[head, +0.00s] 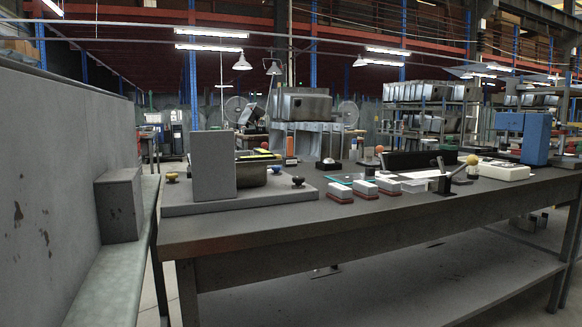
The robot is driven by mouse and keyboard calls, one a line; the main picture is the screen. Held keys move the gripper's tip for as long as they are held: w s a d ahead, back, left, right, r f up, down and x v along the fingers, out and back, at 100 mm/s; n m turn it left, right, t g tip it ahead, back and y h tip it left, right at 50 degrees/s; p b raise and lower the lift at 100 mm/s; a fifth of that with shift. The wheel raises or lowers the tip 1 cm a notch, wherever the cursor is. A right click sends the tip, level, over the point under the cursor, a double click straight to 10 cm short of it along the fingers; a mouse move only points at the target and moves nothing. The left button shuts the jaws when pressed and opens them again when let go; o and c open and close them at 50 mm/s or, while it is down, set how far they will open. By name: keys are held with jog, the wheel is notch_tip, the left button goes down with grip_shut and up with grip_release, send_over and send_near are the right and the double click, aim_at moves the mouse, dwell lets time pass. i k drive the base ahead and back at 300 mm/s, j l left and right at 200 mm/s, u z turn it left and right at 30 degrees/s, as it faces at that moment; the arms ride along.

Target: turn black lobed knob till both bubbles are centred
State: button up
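A small black knob (298,181) stands at the front right of a grey base plate (265,197) on the workbench. A second dark knob (275,168) is a little behind it and to its left. A tray-like body (252,172) with yellow-green strips (262,154) on top sits on the plate, partly hidden by an upright grey block (213,166). I cannot make out any bubbles or lobes at this size. My gripper is not in view.
The workbench (400,212) has a clear front strip. White-and-red blocks (340,193), a black lever stand (446,180), a long black block (420,160), a white box (503,171) and a blue block (536,138) stand to the right. A grey wall (60,170) and ledge bound the left.

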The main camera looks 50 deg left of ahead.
aim_at(298, 181)
jog(key=i+j+u, duration=0.25)
jog(key=i, duration=0.4)
jog(key=i+u, duration=0.25)
jog(key=i, duration=0.4)
jog(key=i+u, duration=0.25)
jog(key=i, duration=0.4)
jog(key=i+l+u, duration=0.3)
jog(key=i, duration=0.3)
jog(key=i+u, duration=0.1)
jog(key=u, duration=0.85)
jog(key=i+l+u, duration=0.1)
jog(key=u, duration=0.35)
jog(key=l+u, duration=0.1)
jog(key=u, duration=0.4)
jog(key=i+l+u, duration=0.1)
jog(key=u, duration=0.35)
